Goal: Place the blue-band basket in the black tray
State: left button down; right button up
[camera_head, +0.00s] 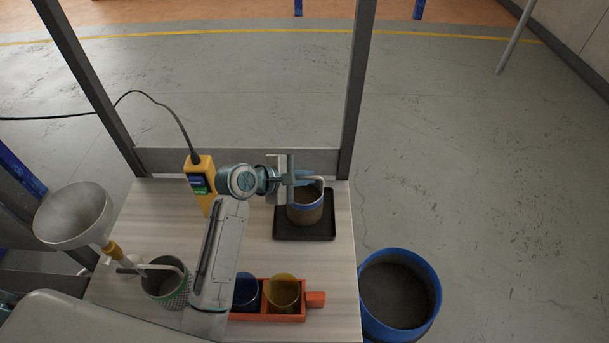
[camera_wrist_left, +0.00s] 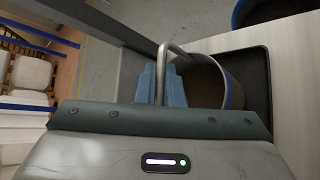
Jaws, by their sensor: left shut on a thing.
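The blue-band basket (camera_head: 306,211) is brown with a blue band near its rim and a metal handle. It stands upright over the black tray (camera_head: 325,235) at the right of the table, within the tray's outline. I cannot tell whether its base touches the tray floor. My left gripper (camera_head: 292,180) is shut on the basket's handle, at the rim's far left side. In the left wrist view, the blue fingers (camera_wrist_left: 165,85) meet the bent handle (camera_wrist_left: 172,50) beside the basket (camera_wrist_left: 207,85), with the black tray (camera_wrist_left: 262,70) around it. My right gripper is not in view.
A green patterned basket (camera_head: 165,289), a red holder (camera_head: 316,299) with blue and yellow cups, and a yellow handheld device (camera_head: 202,178) share the table. A metal funnel (camera_head: 74,215) is at left. A blue-rimmed bin (camera_head: 398,293) stands on the floor right. Metal posts rise behind.

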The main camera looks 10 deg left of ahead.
pick_arm(q)
jog(key=shift+f, duration=0.45)
jog(key=c, duration=1.5)
grip_release()
jog(key=shift+f, duration=0.1)
jog(key=shift+c, duration=0.2)
jog(key=b+v, duration=0.2)
jog(key=v, duration=1)
jog(key=shift+b, duration=0.3)
